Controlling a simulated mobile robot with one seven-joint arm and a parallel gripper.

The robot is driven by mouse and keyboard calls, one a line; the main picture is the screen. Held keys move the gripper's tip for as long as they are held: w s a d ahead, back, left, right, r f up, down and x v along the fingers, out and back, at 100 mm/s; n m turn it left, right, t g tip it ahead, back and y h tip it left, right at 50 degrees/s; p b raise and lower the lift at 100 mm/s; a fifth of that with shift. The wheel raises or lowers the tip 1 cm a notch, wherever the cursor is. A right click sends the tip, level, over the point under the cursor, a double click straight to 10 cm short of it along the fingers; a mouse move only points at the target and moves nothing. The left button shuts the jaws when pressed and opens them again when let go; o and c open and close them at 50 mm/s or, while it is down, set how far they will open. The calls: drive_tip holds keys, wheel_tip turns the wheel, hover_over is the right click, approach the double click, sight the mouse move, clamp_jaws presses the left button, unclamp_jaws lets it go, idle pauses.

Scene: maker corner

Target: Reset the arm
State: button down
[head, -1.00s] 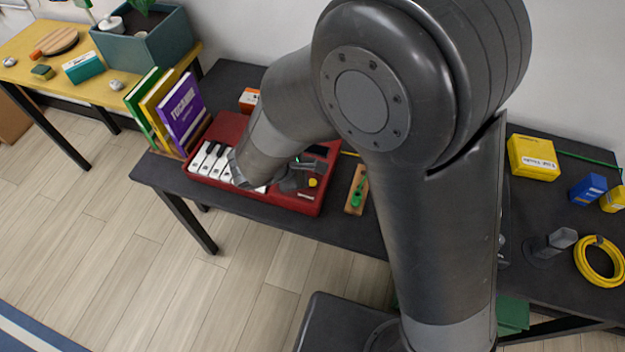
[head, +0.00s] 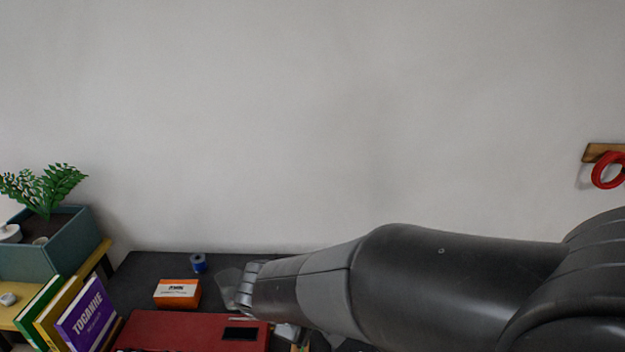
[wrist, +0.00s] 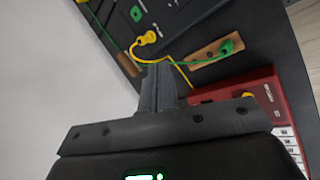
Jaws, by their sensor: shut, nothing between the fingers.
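My gripper (wrist: 162,75) shows in the wrist view with its fingers together and nothing between them. It is above the black table, beside the red keyboard box (wrist: 262,86) with white keys. The fingertips point toward a yellow plug and cable (wrist: 147,40) and a wooden strip (wrist: 203,54) with a green plug; I cannot tell how far above the table they are. In the head view my arm reaches in from the right, over the right end of the red box (head: 175,328). The fingers are not clearly visible there.
In the head view, an orange-and-white box (head: 177,293) and a blue spool (head: 198,263) stand on the black table (head: 150,266). Upright books (head: 84,312) and a teal planter (head: 62,246) are at left. A red ring (head: 608,170) hangs on the wall at right.

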drive_tip(key=s+d+r+m+y, duration=0.4)
drive_tip(key=s+d+r+m, duration=0.7)
drive_tip(key=d, duration=0.3)
drive_tip(key=shift+m+t+y, duration=0.3)
drive_tip(key=shift+m+t, duration=0.1)
drive_tip(key=shift+m, duration=0.5)
